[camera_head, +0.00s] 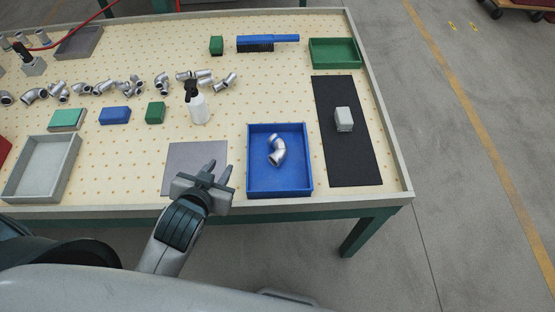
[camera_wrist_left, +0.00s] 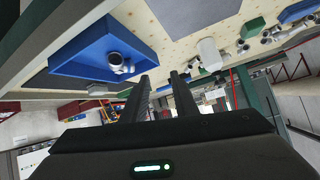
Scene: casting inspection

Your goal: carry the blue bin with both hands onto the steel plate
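The blue bin (camera_head: 279,186) stands on the perforated table near its front edge. One silver pipe elbow (camera_head: 277,151) lies in it. The bin also shows in the left wrist view (camera_wrist_left: 84,62), at the upper left. The grey steel plate (camera_head: 184,156) lies flat on the table left of the bin, apart from it. My left gripper (camera_head: 212,172) is over the plate's front right part and left of the bin, with its fingers apart and nothing between them. Its two fingers (camera_wrist_left: 157,92) also show apart in the left wrist view. My right gripper is not in view.
A black mat (camera_head: 343,165) with a pale block (camera_head: 343,119) lies right of the bin. A white spray bottle (camera_head: 198,108) stands behind the plate. A grey tray (camera_head: 70,170) sits at the front left. Several pipe fittings and small blue and green boxes lie further back.

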